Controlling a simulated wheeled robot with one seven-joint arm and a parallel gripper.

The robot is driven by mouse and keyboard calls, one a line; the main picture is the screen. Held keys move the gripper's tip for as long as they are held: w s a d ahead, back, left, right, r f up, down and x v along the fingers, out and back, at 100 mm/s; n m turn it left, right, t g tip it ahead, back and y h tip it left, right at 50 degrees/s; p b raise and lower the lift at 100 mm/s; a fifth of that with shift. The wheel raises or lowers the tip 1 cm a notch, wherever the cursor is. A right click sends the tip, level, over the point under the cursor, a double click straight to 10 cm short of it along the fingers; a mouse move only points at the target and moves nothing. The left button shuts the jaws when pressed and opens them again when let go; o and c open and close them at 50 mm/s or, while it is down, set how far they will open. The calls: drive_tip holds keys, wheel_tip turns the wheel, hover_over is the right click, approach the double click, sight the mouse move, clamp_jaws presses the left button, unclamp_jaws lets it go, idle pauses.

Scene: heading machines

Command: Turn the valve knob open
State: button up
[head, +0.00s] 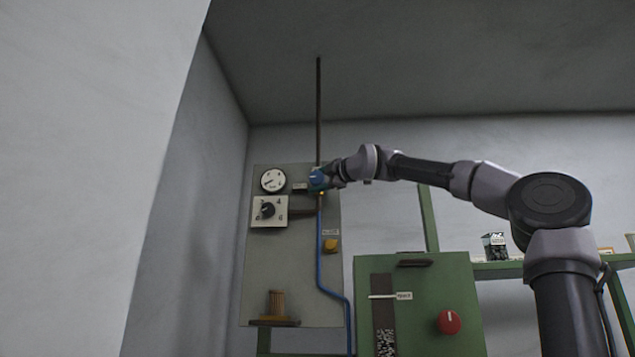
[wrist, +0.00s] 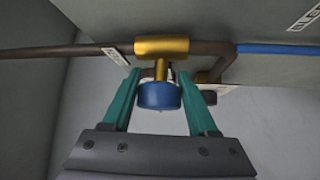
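The blue valve knob (head: 317,178) is on the upper part of the grey wall panel, in line with a dark vertical pipe. In the wrist view the knob (wrist: 159,96) sits on a brass stem under a brass valve body (wrist: 161,46). My gripper (wrist: 160,85) has its two teal fingers apart, one on each side of the knob.
A blue hose (head: 319,250) runs down from the valve. A green machine (head: 420,300) with a red knob (head: 448,322) stands below right.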

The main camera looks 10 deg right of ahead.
drive_tip(key=shift+c, duration=1.3)
drive_tip(key=shift+m, duration=0.3)
drive_tip(key=shift+w+d+f+m+t, duration=0.1)
drive_tip(key=shift+f+m+t, duration=0.05)
drive_tip(key=shift+m+t, duration=1.85)
drive_tip(key=shift+m+t+h, duration=0.65)
drive_tip(key=shift+m+h, duration=0.1)
drive_tip(key=shift+m, duration=0.55)
drive_tip(key=shift+m+t+h, duration=0.65)
drive_tip(key=shift+m+h, duration=0.1)
drive_tip(key=shift+m, duration=0.55)
drive_tip(key=m+t+h, duration=0.1)
drive_tip(key=m+h, duration=0.4)
drive_tip(key=m+t+h, duration=0.1)
drive_tip(key=m+h, duration=0.3)
drive_tip(key=m, duration=0.2)
drive_tip(key=shift+a+h, duration=0.2)
drive_tip(key=shift+h, duration=0.2)
drive_tip(key=shift+m+g+h, duration=0.65)
drive_tip(key=shift+m+h, duration=1.45)
drive_tip(key=shift+m, duration=0.25)
drive_tip(key=shift+m+g+h, duration=0.65)
drive_tip(key=shift+m+h, duration=1.45)
drive_tip(key=shift+m, duration=0.25)
drive_tip(key=shift+m+h, duration=0.4)
drive_tip(key=shift+m, duration=0.1)
